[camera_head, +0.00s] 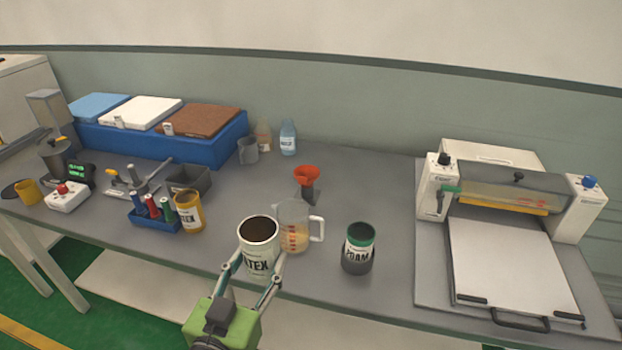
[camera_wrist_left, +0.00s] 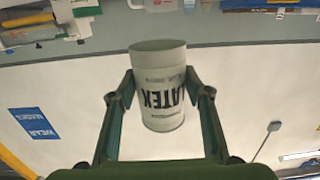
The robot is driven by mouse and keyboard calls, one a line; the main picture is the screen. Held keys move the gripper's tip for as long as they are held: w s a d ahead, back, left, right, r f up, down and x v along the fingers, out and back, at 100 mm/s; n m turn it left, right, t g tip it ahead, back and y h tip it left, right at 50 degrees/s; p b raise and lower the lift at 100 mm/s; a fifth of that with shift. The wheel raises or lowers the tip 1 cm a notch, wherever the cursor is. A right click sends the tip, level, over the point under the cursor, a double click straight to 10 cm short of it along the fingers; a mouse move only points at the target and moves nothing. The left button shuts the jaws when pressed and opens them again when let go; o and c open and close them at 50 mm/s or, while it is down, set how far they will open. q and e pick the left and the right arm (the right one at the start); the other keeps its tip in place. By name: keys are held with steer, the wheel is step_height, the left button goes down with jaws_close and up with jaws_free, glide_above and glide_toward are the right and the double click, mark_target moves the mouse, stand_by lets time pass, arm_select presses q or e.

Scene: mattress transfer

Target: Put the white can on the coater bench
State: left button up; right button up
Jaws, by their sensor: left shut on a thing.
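The white can (camera_head: 258,264) has an open top and black label lettering. My left gripper (camera_head: 261,257) is shut on it, with one finger on each side. The can looks upright near the front edge of the grey bench (camera_head: 385,295); I cannot tell whether it touches the bench. In the left wrist view the same can (camera_wrist_left: 160,115) sits between the two fingers, with its LATEX label upside down. The coater (camera_head: 510,205), with a flat white plate in front, stands on the right part of the bench. My right gripper is not in view.
A clear jug (camera_head: 293,236) stands close beside the can. A blue box with lids (camera_head: 215,150) is at the back left. Bare bench lies between green-topped can and coater.

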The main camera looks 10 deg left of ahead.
mark_target(255, 280)
arm_select(q)
steer(key=f+b, duration=0.1)
steer(key=s+f, duration=0.1)
steer(key=f+b, duration=0.1)
steer(key=shift+s+a+f+b, duration=0.15)
steer(key=shift+a+f+b, duration=0.1)
steer(key=shift+b, duration=0.1)
steer(key=shift+w+a+f+b, duration=0.35)
steer(key=shift+w+f+b, duration=0.2)
steer(key=shift+w+b, duration=0.45)
steer(key=w+a+f, duration=0.1)
steer(key=w+f, duration=0.1)
steer(key=w, duration=0.1)
steer(key=w+a+f, duration=0.2)
steer(key=w+f, duration=0.1)
steer(key=w+a+f+p, duration=0.1)
steer(key=w+f, duration=0.1)
steer(key=w, duration=0.2)
steer(key=shift+a+f, duration=0.35)
steer(key=shift+w+f, duration=0.1)
steer(key=shift+f, duration=0.1)
steer(key=shift+w+a+f, duration=0.1)
steer(key=shift+w+f, duration=0.05)
steer(key=shift+f, duration=1.6)
